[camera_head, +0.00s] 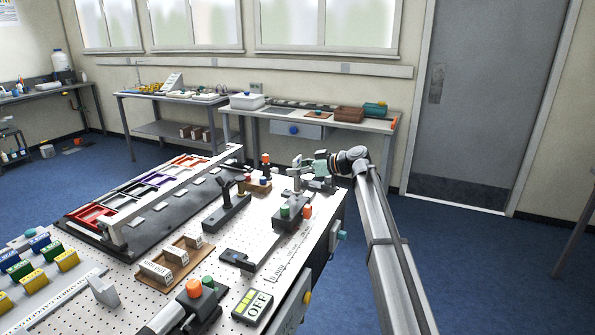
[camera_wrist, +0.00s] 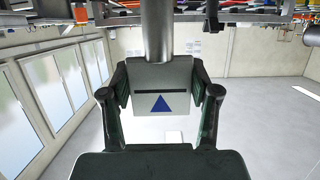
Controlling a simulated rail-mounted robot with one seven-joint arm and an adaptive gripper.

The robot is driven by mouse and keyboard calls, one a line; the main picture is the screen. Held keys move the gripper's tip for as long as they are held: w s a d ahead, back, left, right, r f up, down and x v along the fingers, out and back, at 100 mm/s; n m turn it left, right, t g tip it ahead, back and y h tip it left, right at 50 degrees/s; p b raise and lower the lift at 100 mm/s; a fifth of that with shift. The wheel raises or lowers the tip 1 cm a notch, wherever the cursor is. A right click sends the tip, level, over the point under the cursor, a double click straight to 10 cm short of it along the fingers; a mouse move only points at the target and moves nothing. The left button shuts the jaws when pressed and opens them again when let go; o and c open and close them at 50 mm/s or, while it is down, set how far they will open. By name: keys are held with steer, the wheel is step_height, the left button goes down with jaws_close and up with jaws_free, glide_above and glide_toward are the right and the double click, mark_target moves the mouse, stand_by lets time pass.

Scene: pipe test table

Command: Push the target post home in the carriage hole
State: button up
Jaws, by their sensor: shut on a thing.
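My gripper (camera_wrist: 160,88) is shut on a pale square block (camera_wrist: 178,77) marked with a black line and a blue triangle. A thick grey cylinder, seemingly the target post (camera_wrist: 157,35), runs from this block to the top edge of the wrist view, where its end is out of sight. In the head view my gripper (camera_head: 318,164) is over the far right part of the white pegboard table (camera_head: 222,245). The held post is small and unclear there. I cannot make out the carriage hole or how far the post sits in it.
A dark fixture with green and orange knobs (camera_head: 291,211) stands in front of my gripper. A small block with an orange-topped peg (camera_head: 265,167) is to its left. A black lever fixture (camera_head: 228,208) and a wooden tray (camera_head: 174,263) stand further left. Blue floor lies right of the table.

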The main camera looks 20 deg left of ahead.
steer(key=shift+f+b, duration=1.65)
steer(key=o, duration=1.4)
steer(key=shift+r, duration=0.1)
steer(key=shift+d, duration=0.15)
steer(key=v, duration=1.1)
steer(key=shift+d+r, duration=0.15)
steer(key=shift+d, duration=0.2)
